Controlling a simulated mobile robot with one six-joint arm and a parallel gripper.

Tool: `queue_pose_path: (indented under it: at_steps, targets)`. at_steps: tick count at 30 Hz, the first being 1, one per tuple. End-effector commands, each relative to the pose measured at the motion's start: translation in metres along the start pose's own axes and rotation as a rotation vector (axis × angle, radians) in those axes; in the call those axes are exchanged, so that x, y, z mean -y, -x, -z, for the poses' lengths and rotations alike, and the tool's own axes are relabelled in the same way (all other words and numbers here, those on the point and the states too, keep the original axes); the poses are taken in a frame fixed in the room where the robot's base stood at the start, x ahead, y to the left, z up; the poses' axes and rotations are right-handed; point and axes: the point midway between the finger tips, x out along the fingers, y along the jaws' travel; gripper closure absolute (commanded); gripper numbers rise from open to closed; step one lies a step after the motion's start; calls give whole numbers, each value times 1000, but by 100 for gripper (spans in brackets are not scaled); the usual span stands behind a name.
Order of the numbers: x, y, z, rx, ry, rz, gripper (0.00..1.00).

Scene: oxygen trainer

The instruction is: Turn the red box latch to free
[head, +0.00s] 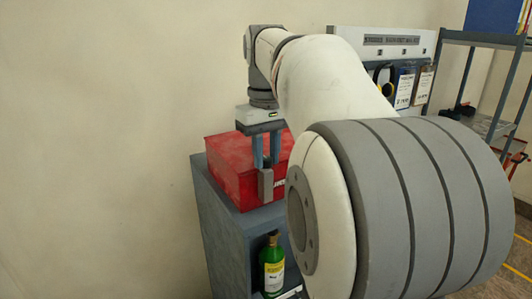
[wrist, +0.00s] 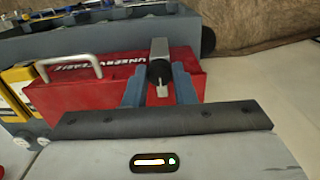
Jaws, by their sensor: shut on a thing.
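The red box (head: 226,158) sits on top of a grey cabinet, and its lid appears closed. In the wrist view the red box (wrist: 85,95) shows white lettering and a pale metal handle (wrist: 68,62) at its left. The grey box latch (head: 266,184) is at the box's near side; the latch (wrist: 159,50) also shows in the wrist view, pointing away from my gripper. My gripper (head: 265,162) points down with its blue-grey fingers closed on the latch, one on each side. The fingers hide part of the latch, and I cannot tell its exact turn angle.
The grey cabinet (head: 225,235) has an open shelf below with a green bottle (head: 272,262) on it. A metal shelf rack (head: 490,42) stands at the right, by a wall panel with labelled items. My arm blocks much of the head view's right half. Bare wall fills the left.

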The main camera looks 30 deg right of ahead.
Motion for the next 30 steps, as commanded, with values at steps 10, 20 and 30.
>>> queue_pose_path:
  at_steps: [10,20,30]
  targets:
    - [-1,1,0,1,-76,4,99]
    - [-1,2,0,1,-334,4,99]
    - [-1,2,0,1,-658,3,99]
